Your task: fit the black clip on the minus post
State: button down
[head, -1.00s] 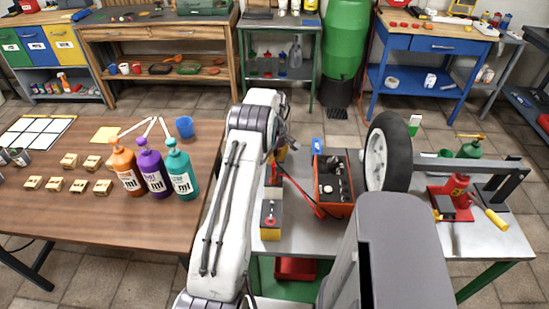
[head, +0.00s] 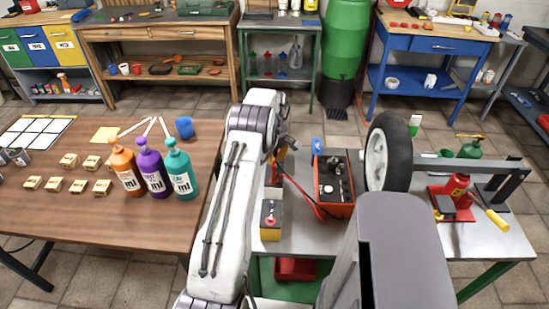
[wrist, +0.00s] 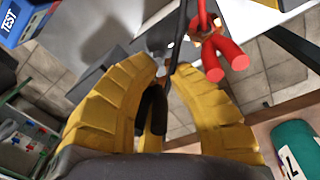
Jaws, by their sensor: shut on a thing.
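In the wrist view, my gripper (wrist: 183,75) has its yellow fingers around the black clip (wrist: 152,112), which hangs between them with its two handles showing. A black cable runs up past the fingertips. The red clip (wrist: 216,48) sits just beyond the fingertips, at upper right; I cannot tell what it is fixed to. In the head view my gripper (head: 280,153) is mostly hidden behind my arm, above the left edge of the grey bench. I cannot make out the minus post in either view.
A red-orange box with dials (head: 335,190) and cables stands on the grey bench. A wheel (head: 388,155) stands to the right. Bottles (head: 180,172) stand on the brown table at left.

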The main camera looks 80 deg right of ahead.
jog(key=shift+f+b, duration=1.15)
jog(key=shift+b, duration=0.05)
dwell(1.1)
jog(key=c, duration=0.6)
grip_release()
jog(key=shift+o, duration=0.2)
jog(key=shift+r, duration=0.2)
jog(key=shift+r+p, duration=2.35)
jog(key=shift+r, duration=1.5)
